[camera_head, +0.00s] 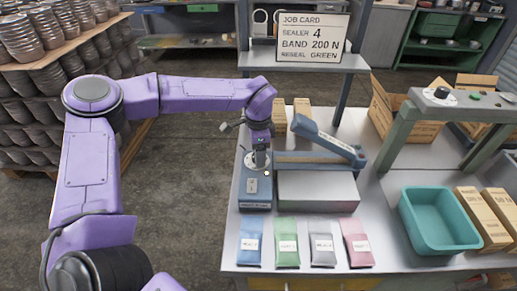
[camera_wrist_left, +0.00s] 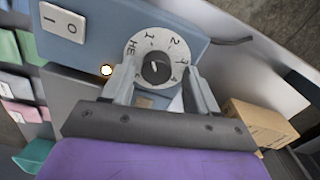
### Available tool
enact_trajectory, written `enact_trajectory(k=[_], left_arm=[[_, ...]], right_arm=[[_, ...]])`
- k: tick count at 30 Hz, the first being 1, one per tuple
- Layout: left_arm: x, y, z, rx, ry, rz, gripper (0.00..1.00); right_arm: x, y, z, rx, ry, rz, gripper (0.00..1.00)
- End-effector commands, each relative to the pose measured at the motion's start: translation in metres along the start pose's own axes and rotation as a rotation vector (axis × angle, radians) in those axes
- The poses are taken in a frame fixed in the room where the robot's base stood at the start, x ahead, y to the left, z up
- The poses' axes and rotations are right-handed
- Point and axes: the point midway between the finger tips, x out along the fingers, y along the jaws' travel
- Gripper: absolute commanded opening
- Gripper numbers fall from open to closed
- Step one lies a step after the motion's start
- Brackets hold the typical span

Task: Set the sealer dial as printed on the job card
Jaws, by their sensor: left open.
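The job card (camera_head: 312,38) stands at the back and reads SEALER 4, BAND 200 N, RESEAL GREEN. The blue sealer (camera_head: 255,193) is on the bench, with its arm (camera_head: 328,142) raised at a slant. In the left wrist view its white dial (camera_wrist_left: 142,48) shows 1, 2 and 3; lower numbers are hidden. A short white mark on the black knob (camera_wrist_left: 157,69) seems to lie towards the 1. My left gripper (camera_head: 258,158) is over the dial. In the wrist view its open fingers (camera_wrist_left: 160,76) are on either side of the knob; contact is unclear.
A switch marked I and O (camera_wrist_left: 62,22) and a glowing lamp (camera_wrist_left: 106,70) are near the dial. Blue, green, grey and pink pouches (camera_head: 287,243) lie in front. A teal bin (camera_head: 440,220) and a green-grey stand with another dial (camera_head: 441,93) are to the right.

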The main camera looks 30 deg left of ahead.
Motion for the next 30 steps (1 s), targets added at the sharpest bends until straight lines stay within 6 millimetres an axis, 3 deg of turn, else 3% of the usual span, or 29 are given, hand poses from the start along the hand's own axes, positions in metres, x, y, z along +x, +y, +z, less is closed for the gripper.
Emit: enact_trajectory(k=[5,11,22,30], left_arm=[[0.0001,0.0,0.0001,0.0,0.001,-0.001,0.59],[0.0,0.0004,0.0003,0.001,0.0,0.0,0.03],[0.0016,0.0012,-0.0009,0.044,-0.001,0.001,0.03],[0.0027,0.0013,-0.0009,0.212,-0.001,0.002,0.03]], right_arm=[[0.0,0.0002,0.0003,0.0,-0.001,0.0,0.43],[0.0,0.0002,0.0003,0.0,-0.001,0.0,0.43],[0.0025,0.0,0.0013,0.0,-0.001,0.0,0.43],[0.0092,-0.0007,0.0041,0.0,-0.001,0.0,0.43]])
